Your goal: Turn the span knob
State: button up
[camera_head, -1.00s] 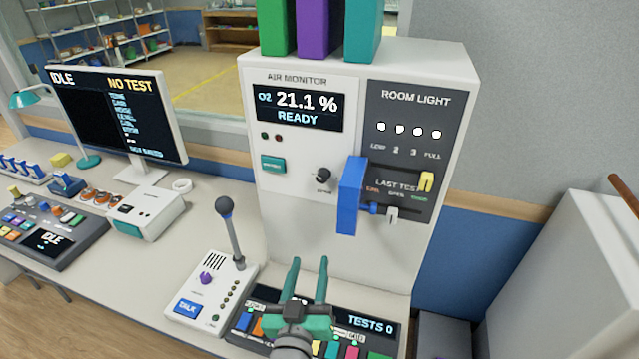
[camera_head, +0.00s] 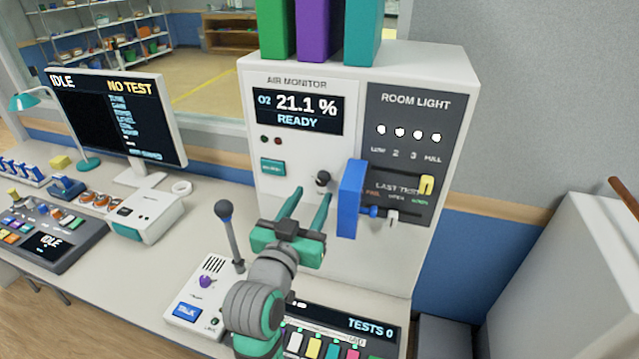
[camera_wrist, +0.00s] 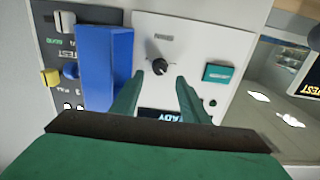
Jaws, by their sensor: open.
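The span knob (camera_head: 323,180) is a small black knob on the white front of the air monitor (camera_head: 270,220), below its display reading 21.1 % READY. In the wrist view the knob (camera_wrist: 160,67) sits just beyond and between my two fingertips, with bare panel around it. My gripper (camera_head: 312,193) is open, its teal fingers pointing up toward the panel. In the wrist view my gripper (camera_wrist: 155,77) has its fingers spread with nothing between them. The knob's label is too small to read.
A blue block-shaped handle (camera_head: 351,198) sticks out just right of the knob. A teal button (camera_head: 272,167) is on the panel to the left. A microphone (camera_head: 224,209) stands on the desk at left. A row of colored keys (camera_head: 330,347) lies below my arm.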

aim_at(322, 182)
jog(key=x, duration=0.5)
jog(key=shift+w, duration=0.1)
jog(key=shift+w+d, duration=0.35)
jog(key=shift+w, duration=0.1)
jog(key=shift+a, duration=0.1)
grip_shut()
